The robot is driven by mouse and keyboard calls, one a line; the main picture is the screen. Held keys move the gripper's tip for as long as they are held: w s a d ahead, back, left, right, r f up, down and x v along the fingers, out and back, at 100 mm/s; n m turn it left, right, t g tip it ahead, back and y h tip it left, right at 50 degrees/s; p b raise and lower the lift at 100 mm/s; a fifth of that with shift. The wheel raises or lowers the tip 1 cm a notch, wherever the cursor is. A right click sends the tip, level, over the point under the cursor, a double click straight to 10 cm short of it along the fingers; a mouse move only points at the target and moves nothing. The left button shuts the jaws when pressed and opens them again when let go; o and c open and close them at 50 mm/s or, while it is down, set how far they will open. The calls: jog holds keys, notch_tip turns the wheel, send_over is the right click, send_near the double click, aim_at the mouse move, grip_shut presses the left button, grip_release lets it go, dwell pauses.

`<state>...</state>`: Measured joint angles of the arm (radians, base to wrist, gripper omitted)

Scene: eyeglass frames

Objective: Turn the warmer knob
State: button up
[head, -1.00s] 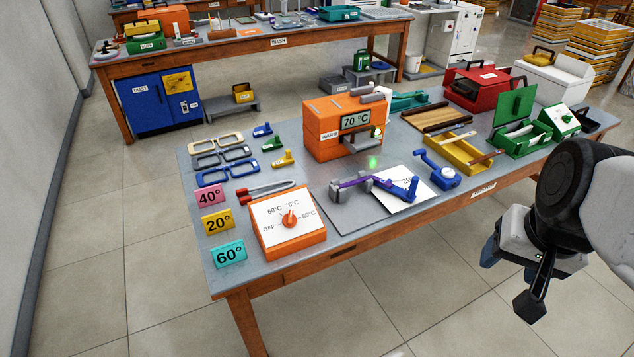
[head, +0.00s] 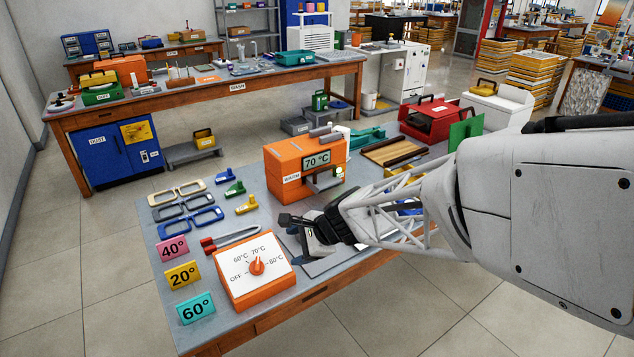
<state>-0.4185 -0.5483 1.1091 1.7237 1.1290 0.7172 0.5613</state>
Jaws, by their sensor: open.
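The warmer knob (head: 257,267) is a small orange dial on the white face of an orange-sided control box (head: 254,296) at the table's front left. Its pointer is up, near the 70°C mark; the face also reads OFF, 60°C and 80°C. The orange warmer (head: 283,163) stands behind it, with a display (head: 317,160) reading 70 °C. My gripper (head: 291,240) is open, above the table just right of and behind the control box, apart from the knob. My arm hides the mat's objects and part of the table's right side.
Eyeglass frames (head: 190,211) lie farther back. The space in front of the box is free.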

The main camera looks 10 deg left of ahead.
aim_at(259, 262)
jog(key=a+f+m, duration=0.2)
jog(key=a+f, duration=0.3)
jog(key=shift+w+a+f+m+y, duration=0.25)
jog(key=shift+w+f+m+y, duration=0.05)
jog(key=shift+w+f+y, duration=0.1)
jog(key=shift+a+f, duration=0.1)
jog(key=shift+x, duration=3.7)
jog(key=shift+c, duration=0.3)
jog(key=shift+w, duration=0.1)
jog(key=c, duration=0.8)
